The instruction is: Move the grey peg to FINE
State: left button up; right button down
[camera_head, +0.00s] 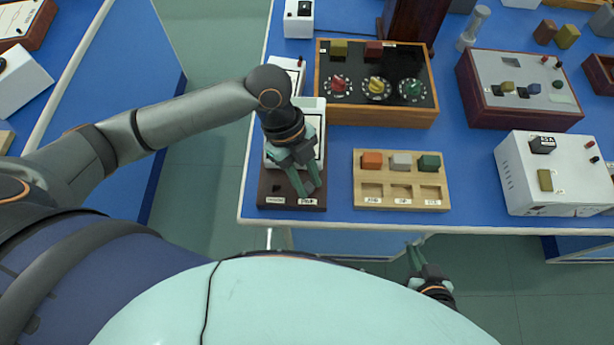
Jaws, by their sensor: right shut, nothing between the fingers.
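A dark board (265,203) with two small white labels lies at the table's front left. The right label (307,201) seems to read FINE; the left one is too small to read. A dark square hole (277,187) shows above the left label. My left gripper (306,186) points down over the board's right half, just above the right label, and hides what is there. I cannot tell whether it holds a peg. A pale grey block (401,160) sits in a wooden tray to the right. My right gripper (413,257) is shut and empty, in front of the table edge.
The wooden tray (358,196) also holds an orange block (372,160) and a green block (429,162). A white instrument (318,106) stands behind the board. A wooden-framed dial box (376,113) is behind the tray. A white box (520,178) stands right; bare blue table separates it from the tray.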

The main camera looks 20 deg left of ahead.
pick_arm(q)
jog(key=o, duration=0.4)
jog(key=shift+c, duration=0.2)
jog(key=shift+r, duration=0.1)
jog(key=v, duration=1.2)
jog(key=shift+r+p, duration=0.15)
jog(key=shift+p, duration=0.15)
